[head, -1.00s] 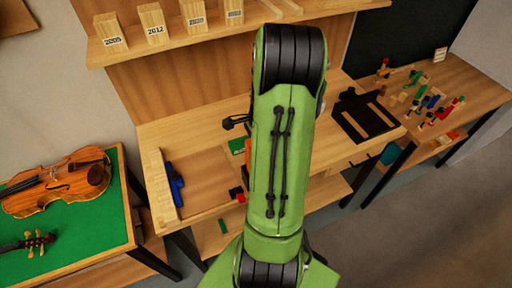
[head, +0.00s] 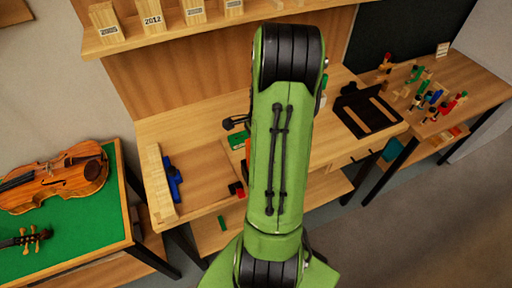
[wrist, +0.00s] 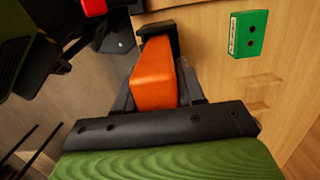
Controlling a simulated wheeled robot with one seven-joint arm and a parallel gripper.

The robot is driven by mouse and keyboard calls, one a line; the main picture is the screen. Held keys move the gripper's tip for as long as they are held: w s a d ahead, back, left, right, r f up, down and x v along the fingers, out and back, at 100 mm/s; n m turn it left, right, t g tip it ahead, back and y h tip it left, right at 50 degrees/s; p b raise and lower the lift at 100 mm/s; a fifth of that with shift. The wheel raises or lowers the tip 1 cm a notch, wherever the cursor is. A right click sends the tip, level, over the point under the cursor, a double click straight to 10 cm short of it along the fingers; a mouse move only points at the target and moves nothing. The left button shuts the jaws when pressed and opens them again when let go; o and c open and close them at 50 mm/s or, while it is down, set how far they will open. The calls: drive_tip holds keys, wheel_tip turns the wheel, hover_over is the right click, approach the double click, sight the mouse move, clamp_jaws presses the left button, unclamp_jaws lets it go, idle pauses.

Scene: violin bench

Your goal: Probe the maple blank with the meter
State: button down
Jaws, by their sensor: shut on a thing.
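My gripper (wrist: 156,92) is shut on an orange tool with a black end (wrist: 153,73), which looks like the meter. In the head view my arm hides the gripper and most of the tool. A long pale wooden piece (head: 157,185) lies at the left end of the bench. Pale wooden blocks with labels, such as the 2012 block (head: 152,17), stand on the shelf. I cannot tell which piece is the maple blank. In the wrist view the tool is apart from any such piece.
A green labelled box (wrist: 248,34) lies on the bench (head: 205,150). A blue tool (head: 173,180) is beside the long pale piece. A violin (head: 55,183) lies on the green-topped table at left. A black mat (head: 366,112) and a cluttered side table (head: 470,85) are at right.

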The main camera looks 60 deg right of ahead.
drive_tip(key=shift+f, duration=0.2)
drive_tip(key=c, duration=0.6)
unclamp_jaws()
drive_tip(key=shift+r, duration=0.15)
wheel_tip(320, 180, up, 16)
drive_tip(key=s+d+p, duration=0.1)
drive_tip(key=p, duration=0.1)
drive_tip(key=shift+d+f, duration=0.25)
drive_tip(key=shift+d, duration=0.1)
